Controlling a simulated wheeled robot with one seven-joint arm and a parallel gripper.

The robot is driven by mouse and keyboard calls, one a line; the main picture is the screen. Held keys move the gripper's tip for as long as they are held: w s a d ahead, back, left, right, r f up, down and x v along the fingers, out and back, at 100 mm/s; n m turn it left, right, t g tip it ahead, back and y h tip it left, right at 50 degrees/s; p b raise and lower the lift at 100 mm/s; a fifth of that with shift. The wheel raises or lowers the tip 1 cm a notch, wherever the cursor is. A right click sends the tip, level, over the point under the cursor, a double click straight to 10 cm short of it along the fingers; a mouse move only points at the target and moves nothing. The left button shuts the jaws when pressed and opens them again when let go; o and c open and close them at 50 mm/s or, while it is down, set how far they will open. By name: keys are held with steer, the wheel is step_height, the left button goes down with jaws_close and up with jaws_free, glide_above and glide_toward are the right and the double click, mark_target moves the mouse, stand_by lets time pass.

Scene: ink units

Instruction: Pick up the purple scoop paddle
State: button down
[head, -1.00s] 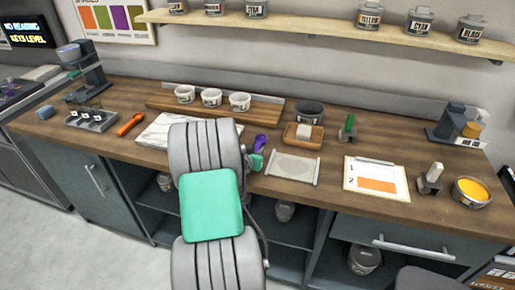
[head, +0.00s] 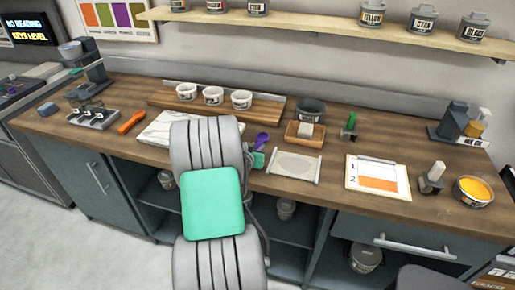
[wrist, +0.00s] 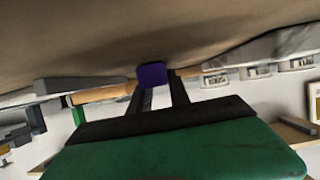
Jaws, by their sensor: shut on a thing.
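The purple scoop paddle (head: 262,139) shows in the head view just past the end of my arm, over the wooden counter. In the wrist view its purple end (wrist: 152,74) sits between the tips of my two dark fingers. My gripper (head: 257,158) is shut on it. The gripper is partly hidden behind my arm in the head view. The wrist view shows the fingers (wrist: 157,84) close to the brown counter surface. I cannot tell whether the paddle is clear of the counter.
A marble slab (head: 155,130) lies left of my gripper and a pale framed screen (head: 293,166) right of it. A wooden tray (head: 303,141) with a pale block stands behind right. White cups (head: 213,95) stand at the back. An orange tool (head: 132,122) lies further left.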

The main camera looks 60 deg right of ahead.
steer(key=shift+r, duration=0.35)
steer(key=r, duration=0.1)
steer(key=r+b, duration=0.1)
steer(key=r, duration=0.1)
steer(key=shift+w+a+r, duration=0.1)
steer(key=shift+a+r, duration=0.05)
steer(key=shift+a, duration=0.2)
steer(key=a+r, duration=0.2)
steer(key=a+r+b, duration=0.1)
steer(key=a+r, duration=0.1)
steer(key=shift+r, duration=0.3)
steer(key=w+b+v, duration=0.1)
steer(key=v, duration=0.9)
steer(key=shift+r+b, duration=0.25)
steer(key=shift+b, duration=0.1)
steer(key=c, duration=1.8)
jaws_free()
steer(key=shift+s, duration=0.1)
jaws_close()
